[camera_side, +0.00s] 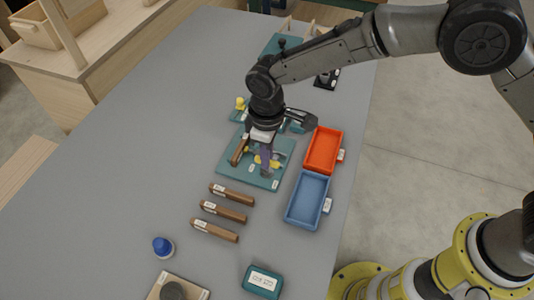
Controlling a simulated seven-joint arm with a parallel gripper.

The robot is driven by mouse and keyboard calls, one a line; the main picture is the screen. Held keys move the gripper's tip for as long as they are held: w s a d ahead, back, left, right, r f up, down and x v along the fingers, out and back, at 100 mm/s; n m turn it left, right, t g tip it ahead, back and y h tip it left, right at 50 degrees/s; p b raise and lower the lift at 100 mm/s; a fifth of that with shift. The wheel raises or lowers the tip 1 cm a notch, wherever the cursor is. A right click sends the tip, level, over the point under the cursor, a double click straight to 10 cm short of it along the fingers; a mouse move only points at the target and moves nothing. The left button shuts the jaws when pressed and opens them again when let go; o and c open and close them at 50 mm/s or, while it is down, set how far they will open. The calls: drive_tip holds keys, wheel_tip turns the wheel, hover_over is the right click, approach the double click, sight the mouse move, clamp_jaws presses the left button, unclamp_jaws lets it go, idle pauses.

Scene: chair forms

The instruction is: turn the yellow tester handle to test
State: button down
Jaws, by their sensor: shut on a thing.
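A teal tester board (262,180) lies flat near the middle of the grey table, with small white labels on it. A brown wooden piece (239,150) stands at its left side. The yellow tester handle (274,163) shows in part beside my gripper's fingers. My gripper (266,168) points down over the board and is shut on the yellow handle. The fingers hide much of the handle, so I cannot tell which label it points to.
An orange tray (340,151) and a blue tray (325,198) stand right of the board. Several labelled brown sticks (224,212) lie in front. A blue knob (163,247) and a teal box (263,281) are nearer. The left table is clear.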

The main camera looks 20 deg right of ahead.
drive_tip(key=c, duration=0.9)
unclamp_jaws()
drive_tip(key=shift+r, duration=0.1)
wheel_tip(320, 180, up, 14)
drive_tip(key=shift+f, duration=0.1)
